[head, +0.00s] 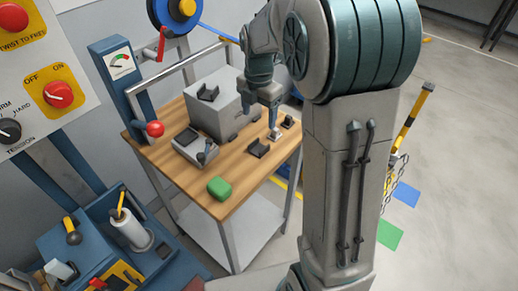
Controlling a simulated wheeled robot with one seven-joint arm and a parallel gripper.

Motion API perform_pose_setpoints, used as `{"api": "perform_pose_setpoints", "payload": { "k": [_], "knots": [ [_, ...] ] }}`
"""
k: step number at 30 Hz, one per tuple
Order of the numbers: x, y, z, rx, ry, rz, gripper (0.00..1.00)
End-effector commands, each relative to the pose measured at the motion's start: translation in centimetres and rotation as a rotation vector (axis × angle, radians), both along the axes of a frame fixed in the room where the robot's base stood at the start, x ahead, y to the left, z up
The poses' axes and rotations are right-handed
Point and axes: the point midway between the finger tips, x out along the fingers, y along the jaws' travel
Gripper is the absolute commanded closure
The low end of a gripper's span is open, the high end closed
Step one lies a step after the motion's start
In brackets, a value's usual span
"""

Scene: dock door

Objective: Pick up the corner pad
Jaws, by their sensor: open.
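A dark, angular piece that looks like a corner pad (208,92) sits on top of the grey box (212,112) on the wooden worktable. Another dark pad (258,148) lies on the tabletop in front of the box, and a smaller dark piece (288,121) lies near the table's right edge. My gripper (272,112) is open and points down over the right side of the table, right of the box. A small pale object (274,133) is just below it; I cannot tell whether they touch. My arm hides part of the table's far right.
A blue station with tools is at lower left. Floor at right is open, past a yellow-black post (412,118).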

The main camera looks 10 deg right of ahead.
Motion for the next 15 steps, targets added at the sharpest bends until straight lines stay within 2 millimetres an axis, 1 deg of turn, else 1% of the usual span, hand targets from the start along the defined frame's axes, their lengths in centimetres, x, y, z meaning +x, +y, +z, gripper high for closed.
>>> {"api": "perform_pose_setpoints", "payload": {
  "k": [1,6,9,15],
  "knots": [
    [-0.1,0.0,-1.3,0.0,0.006,0.0,0.29],
    [-0.1,0.0,-4.4,-0.001,0.004,-0.002,0.29],
    [-0.1,0.0,-5.5,-0.001,0.003,-0.002,0.29],
    [-0.2,0.0,-6.9,0.0,0.004,-0.002,0.29]
  ]
}}
